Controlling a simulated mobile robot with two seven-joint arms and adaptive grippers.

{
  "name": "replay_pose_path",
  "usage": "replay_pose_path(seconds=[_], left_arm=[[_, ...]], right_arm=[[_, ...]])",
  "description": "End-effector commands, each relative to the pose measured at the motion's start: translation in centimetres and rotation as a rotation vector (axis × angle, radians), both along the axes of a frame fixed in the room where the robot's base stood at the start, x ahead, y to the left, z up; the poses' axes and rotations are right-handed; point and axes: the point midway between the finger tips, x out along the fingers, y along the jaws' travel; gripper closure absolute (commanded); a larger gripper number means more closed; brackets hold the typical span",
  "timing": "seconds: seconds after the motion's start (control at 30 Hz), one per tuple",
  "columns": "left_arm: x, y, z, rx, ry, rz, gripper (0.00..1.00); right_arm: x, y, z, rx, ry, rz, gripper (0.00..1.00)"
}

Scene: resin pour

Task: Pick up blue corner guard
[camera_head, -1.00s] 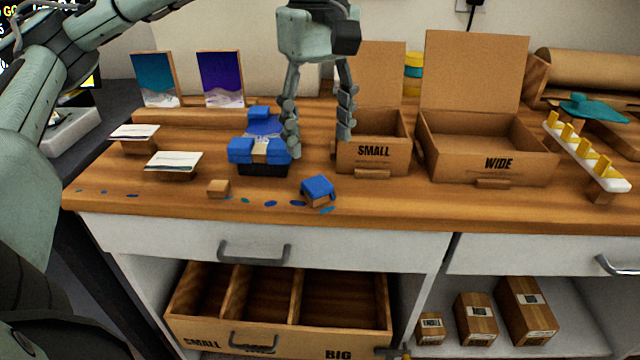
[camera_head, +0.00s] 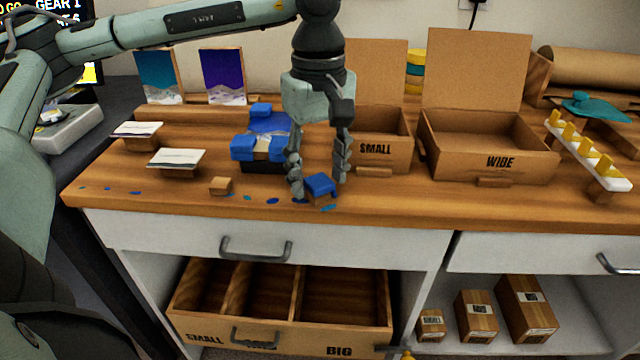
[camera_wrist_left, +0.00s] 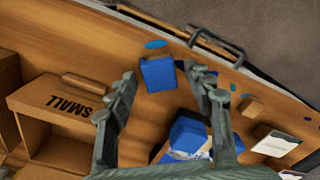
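The blue corner guard (camera_head: 320,186) sits on a small wooden block near the front edge of the wooden counter. My left gripper (camera_head: 318,190) is open, pointing down, with its fingers on either side of the guard in the head view. In the left wrist view the guard (camera_wrist_left: 158,73) lies between and just beyond the open fingertips (camera_wrist_left: 163,78). I cannot tell whether a finger touches it. More blue guards (camera_head: 258,146) are on a dark-based item behind and left of the gripper. My right gripper is not in view.
The open SMALL box (camera_head: 385,155) stands close behind right of the gripper, the open WIDE box (camera_head: 490,160) further right. A small wooden block (camera_head: 221,186) and blue spots lie to the left. Below is an open drawer (camera_head: 285,335) with compartments.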

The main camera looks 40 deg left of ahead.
Motion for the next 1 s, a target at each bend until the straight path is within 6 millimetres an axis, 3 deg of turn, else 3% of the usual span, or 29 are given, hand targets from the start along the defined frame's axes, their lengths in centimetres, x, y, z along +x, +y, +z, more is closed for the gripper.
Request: replay_pose_path(seconds=[0.03, 0.23, 0.67, 0.9, 1.0], left_arm=[[0.0, 0.0, 0.0, 0.0, 0.0, 0.0, 0.58], [0.0, 0.0, 0.0, 0.0, 0.0, 0.0, 0.8], [0.0, 0.0, 0.7, 0.001, -0.001, 0.0, 0.81], [0.1, -0.1, 4.3, -0.001, -0.003, -0.001, 0.81], [-1.7, 1.7, 5.3, -0.001, -0.003, 0.004, 0.81]], right_arm=[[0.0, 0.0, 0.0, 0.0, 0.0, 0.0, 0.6], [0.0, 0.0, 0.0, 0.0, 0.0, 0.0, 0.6], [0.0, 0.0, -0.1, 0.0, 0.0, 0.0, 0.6], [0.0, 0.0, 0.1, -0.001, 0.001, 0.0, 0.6], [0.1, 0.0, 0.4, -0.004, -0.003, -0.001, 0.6]])
